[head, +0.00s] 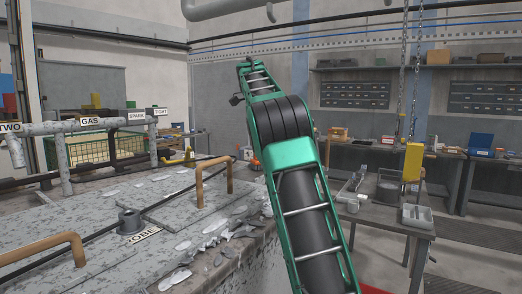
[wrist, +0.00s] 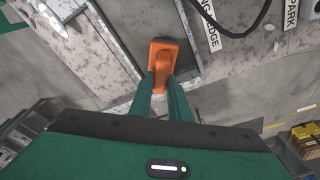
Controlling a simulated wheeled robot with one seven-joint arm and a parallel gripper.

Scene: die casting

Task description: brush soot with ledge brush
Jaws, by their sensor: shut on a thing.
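My gripper (wrist: 160,84) shows in the wrist view with its two green fingers closed on an orange tool (wrist: 168,52), which appears to be the ledge brush. The tool's bristles are hidden under its body. It is over a dark grey strip (wrist: 190,48) on a mottled grey surface; I cannot tell if it touches. A white label ending in "LEDGE" (wrist: 210,28) lies just right of the strip. I cannot make out soot apart from the dark speckles. In the head view my green arm reaches up and away, and the gripper is not clear.
A "SPARK" label (wrist: 290,14) and a black cable (wrist: 238,28) lie to the right in the wrist view. In the head view, a large worn machine top (head: 110,220) with brown handles (head: 212,172) and metal flakes fills the left. A workbench (head: 385,218) stands right.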

